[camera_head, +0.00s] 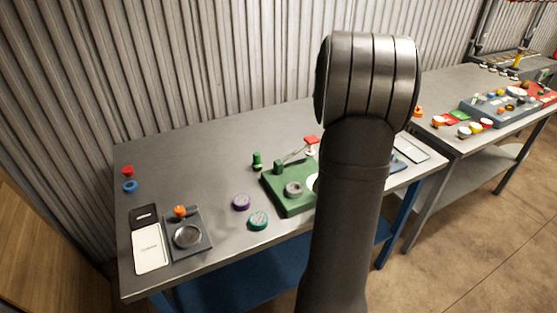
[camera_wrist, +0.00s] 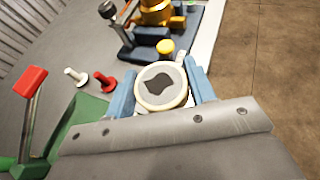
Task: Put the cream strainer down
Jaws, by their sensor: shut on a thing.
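The cream strainer (camera_wrist: 146,101), a round cream ring with a dark patterned centre, sits between the blue fingers of my gripper (camera_wrist: 161,86) in the wrist view. The gripper is shut on it. The strainer hides what lies directly under it, so I cannot tell whether it touches anything below.
A green base (camera_head: 291,209) with a grey ring and a red-handled lever (camera_wrist: 30,82) stands beside my arm. White (camera_wrist: 75,76) and red (camera_wrist: 104,81) pegs are close to the gripper. A dark blue stand (camera_wrist: 128,52) with brass parts lies beyond.

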